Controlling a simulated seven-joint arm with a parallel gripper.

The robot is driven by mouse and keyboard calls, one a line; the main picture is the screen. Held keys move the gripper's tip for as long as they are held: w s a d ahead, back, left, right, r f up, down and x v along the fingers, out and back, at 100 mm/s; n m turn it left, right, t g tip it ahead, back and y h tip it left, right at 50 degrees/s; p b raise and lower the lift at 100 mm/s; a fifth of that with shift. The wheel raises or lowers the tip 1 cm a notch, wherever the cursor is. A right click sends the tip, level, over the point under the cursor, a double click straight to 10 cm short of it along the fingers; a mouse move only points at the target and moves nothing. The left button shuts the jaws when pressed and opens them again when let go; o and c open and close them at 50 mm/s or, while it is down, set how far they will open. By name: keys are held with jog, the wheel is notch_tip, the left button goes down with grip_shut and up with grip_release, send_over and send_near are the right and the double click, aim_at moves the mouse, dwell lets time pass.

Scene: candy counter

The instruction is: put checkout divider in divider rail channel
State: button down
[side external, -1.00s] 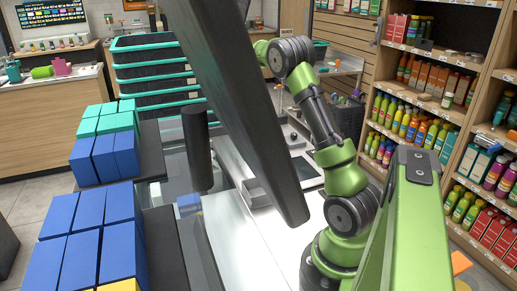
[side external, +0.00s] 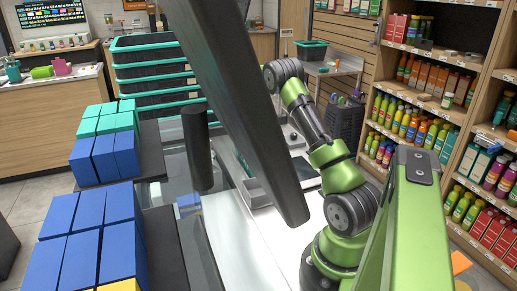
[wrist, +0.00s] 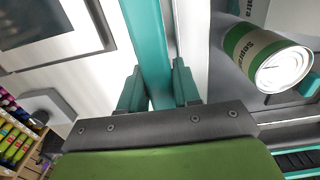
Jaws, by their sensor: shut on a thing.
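The checkout divider is a long teal bar (wrist: 147,38) in the wrist view, running up and away between my fingers. My gripper (wrist: 158,88) is shut on it, with one finger against each side. A pale strip with a darker band (wrist: 192,35) runs alongside the divider on its right; I cannot tell whether this is the divider rail channel. Whether the divider touches the surface beneath is unclear. In the side view, a large dark slanted slab hides my gripper and the divider.
A green-and-white can (wrist: 268,58) is close right of the divider in the wrist view. A dark screen (wrist: 58,18) is at upper left. In the side view, the dark slab (side external: 240,105), a dark post (side external: 197,150) and blue boxes (side external: 75,225) crowd the counter.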

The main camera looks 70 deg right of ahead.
jog(key=shift+f, duration=0.2)
jog(key=c, duration=0.8)
grip_release()
jog(key=shift+f, duration=0.1)
